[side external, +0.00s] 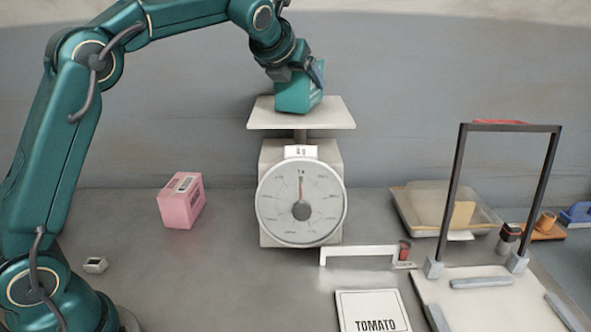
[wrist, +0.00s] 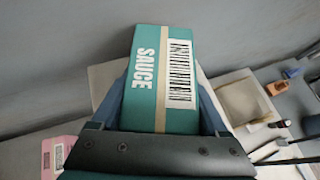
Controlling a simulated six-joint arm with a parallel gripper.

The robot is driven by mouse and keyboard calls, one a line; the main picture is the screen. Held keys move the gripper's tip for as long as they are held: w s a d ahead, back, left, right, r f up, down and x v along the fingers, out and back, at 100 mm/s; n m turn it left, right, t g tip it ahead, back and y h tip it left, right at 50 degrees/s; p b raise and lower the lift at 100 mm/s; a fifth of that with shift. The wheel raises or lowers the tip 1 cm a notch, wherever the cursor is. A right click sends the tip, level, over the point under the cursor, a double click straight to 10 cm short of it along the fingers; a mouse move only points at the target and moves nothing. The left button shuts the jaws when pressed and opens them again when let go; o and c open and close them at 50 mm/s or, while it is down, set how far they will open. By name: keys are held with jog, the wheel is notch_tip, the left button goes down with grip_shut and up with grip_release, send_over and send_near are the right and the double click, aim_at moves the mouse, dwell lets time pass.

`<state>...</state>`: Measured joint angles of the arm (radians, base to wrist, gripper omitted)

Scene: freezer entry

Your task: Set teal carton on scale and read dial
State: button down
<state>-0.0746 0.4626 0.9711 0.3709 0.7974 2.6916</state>
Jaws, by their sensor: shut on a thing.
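The teal carton (side external: 296,97) is at the scale's white top plate (side external: 335,115), toward the back of it in the side view. I cannot tell whether it rests on the plate or hangs just above it. My gripper (side external: 312,75) is shut on the carton from above. In the wrist view the teal carton (wrist: 160,75) shows a SAUCE label and a barcode, with a finger on each side. The scale's dial (side external: 301,204) faces the side camera. Its needle points straight up, and a small sign above it reads about 0 g.
A pink carton (side external: 181,201) stands left of the scale. A low white bracket (side external: 358,251) and a TOMATO card (side external: 372,312) lie in front. A dark frame (side external: 510,128) rises on the right, with a clear tray (side external: 408,208) behind it. The counter between pink carton and scale is clear.

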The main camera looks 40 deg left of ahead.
jog(key=shift+f, duration=0.2)
dwell(0.3)
grip_release()
jog(key=shift+f, duration=0.1)
jog(key=shift+s+d+r, duration=0.15)
jog(key=shift+r, duration=0.15)
jog(key=v, duration=1.1)
jog(key=s+d+f+n+g+h, duration=0.2)
jog(key=s+f+n, duration=0.7)
jog(key=n, duration=0.6)
jog(key=s+d+f+n+g+h, duration=0.2)
jog(key=s+f+n, duration=0.7)
jog(key=s+n, duration=0.5)
jog(key=shift+d+f+n+g, duration=0.35)
jog(key=shift+d+n, duration=0.45)
jog(key=shift+n, duration=0.4)
